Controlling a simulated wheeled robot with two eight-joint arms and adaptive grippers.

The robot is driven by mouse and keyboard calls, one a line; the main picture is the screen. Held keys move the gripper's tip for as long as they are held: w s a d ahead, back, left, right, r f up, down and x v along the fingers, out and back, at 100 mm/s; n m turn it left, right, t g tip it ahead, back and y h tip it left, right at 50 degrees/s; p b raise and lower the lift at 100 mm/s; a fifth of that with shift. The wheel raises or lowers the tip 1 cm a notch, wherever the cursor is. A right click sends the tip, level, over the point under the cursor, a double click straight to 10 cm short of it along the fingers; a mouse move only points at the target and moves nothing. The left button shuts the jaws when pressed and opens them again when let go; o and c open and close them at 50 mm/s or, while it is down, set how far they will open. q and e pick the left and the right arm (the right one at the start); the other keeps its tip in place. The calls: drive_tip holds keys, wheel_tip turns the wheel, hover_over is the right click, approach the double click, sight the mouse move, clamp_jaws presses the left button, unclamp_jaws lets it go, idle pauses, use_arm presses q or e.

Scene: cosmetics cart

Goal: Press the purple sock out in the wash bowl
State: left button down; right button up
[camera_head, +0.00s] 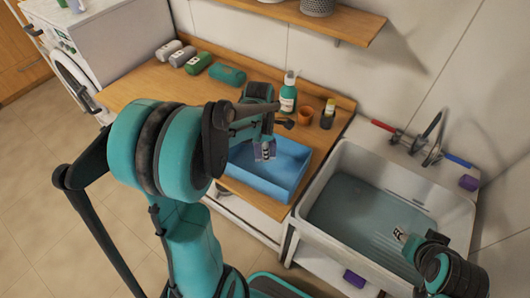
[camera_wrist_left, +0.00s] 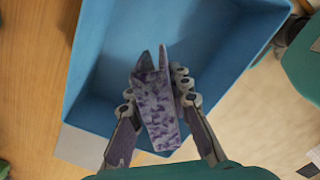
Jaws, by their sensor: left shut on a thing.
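My left gripper (camera_head: 265,152) is shut on the purple sock, a mottled purple and pale cloth (camera_wrist_left: 158,112), in the left wrist view (camera_wrist_left: 155,112). The sock stands up folded between the fingers. The wash bowl, a blue rectangular tub (camera_head: 258,184), sits on the wooden counter, and the sock is over its open top. The bowl's wall shows in the left wrist view (camera_wrist_left: 85,60). I cannot tell whether the sock touches the bowl's floor or whether water is in it. My right gripper (camera_head: 400,235) is over the sink at lower right; its finger opening is unclear.
A white sink (camera_head: 345,155) with greyish water (camera_head: 365,215) stands right of the counter. A green pump bottle (camera_head: 288,95), an orange cup (camera_head: 305,115) and a dark bottle (camera_head: 327,118) stand behind the bowl. Rolled cloths (camera_head: 198,62) lie at the counter's back left.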

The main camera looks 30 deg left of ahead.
sight(272, 144)
use_arm(q)
drive_tip(key=shift+r+p, duration=2.4)
drive_tip(key=shift+r, duration=1.1)
drive_tip(key=shift+w, duration=0.1)
